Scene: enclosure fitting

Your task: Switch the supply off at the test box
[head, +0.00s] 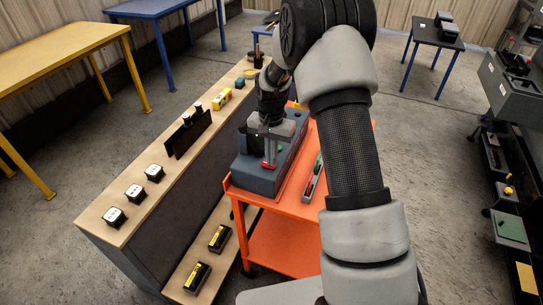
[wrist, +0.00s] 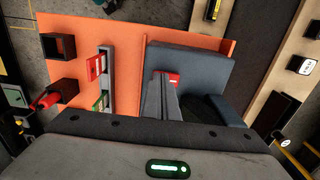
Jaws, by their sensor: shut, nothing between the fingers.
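The test box (head: 255,181) is a blue-grey case on an orange cart. It also shows in the wrist view (wrist: 208,66). A small red part, seemingly the switch (head: 267,166), is on its top; it shows red in the wrist view (wrist: 174,77) too. My gripper (head: 268,158) points down over the box, with its fingers together and empty. In the wrist view the fingertips (wrist: 163,78) are right at the red part, which they partly hide. I cannot tell whether they touch it. A green spot (head: 281,149) shows farther back on the box.
The orange cart (head: 285,222) carries a grey rail (head: 313,178) with red and green parts, right of the box. A wooden bench (head: 130,205) on the left holds several white sockets and a black panel (head: 190,134). Black-yellow units (head: 219,238) lie on its lower shelf.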

